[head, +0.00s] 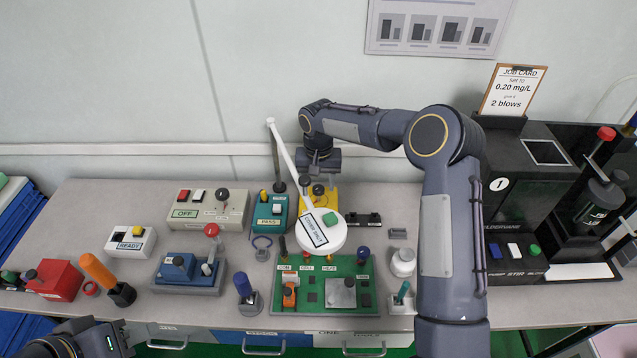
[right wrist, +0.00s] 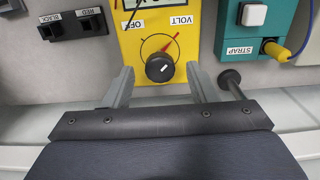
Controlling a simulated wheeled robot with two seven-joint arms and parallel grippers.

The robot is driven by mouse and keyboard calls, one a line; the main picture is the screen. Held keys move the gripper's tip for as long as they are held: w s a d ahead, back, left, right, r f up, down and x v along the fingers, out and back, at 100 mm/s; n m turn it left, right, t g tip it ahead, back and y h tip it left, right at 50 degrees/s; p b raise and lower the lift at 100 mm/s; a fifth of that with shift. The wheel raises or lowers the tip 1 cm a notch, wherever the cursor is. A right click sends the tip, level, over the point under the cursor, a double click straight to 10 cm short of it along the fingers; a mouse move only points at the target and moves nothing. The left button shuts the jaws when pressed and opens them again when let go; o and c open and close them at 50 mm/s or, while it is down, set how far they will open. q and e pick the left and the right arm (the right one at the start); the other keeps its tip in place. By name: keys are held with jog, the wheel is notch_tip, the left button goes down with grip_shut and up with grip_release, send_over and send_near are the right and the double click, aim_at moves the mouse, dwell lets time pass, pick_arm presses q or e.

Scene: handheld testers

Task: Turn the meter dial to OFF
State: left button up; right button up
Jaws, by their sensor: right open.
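The yellow meter (head: 331,199) stands at the back middle of the bench, partly hidden by my right arm and a white disc lamp. In the right wrist view the meter (right wrist: 134,45) appears upside down, with OFF at left and VOLT at right. Its round black dial (right wrist: 159,68) has a small white mark pointing roughly right, and a red line runs up-right from it. My right gripper (right wrist: 160,74) is open, with a finger on either side of the dial and nothing held. My left gripper (head: 95,340) is at the lower left edge; its fingers cannot be made out.
A teal tester (head: 270,211) stands beside the meter, with a yellow plug (right wrist: 275,50) in the right wrist view. A black socket block (head: 362,219) is on the other side. The white lamp head (head: 320,232) hangs in front, above a green board (head: 290,267).

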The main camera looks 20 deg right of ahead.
jog(key=shift+f, duration=0.4)
jog(key=c, duration=1)
jog(key=shift+o, duration=0.2)
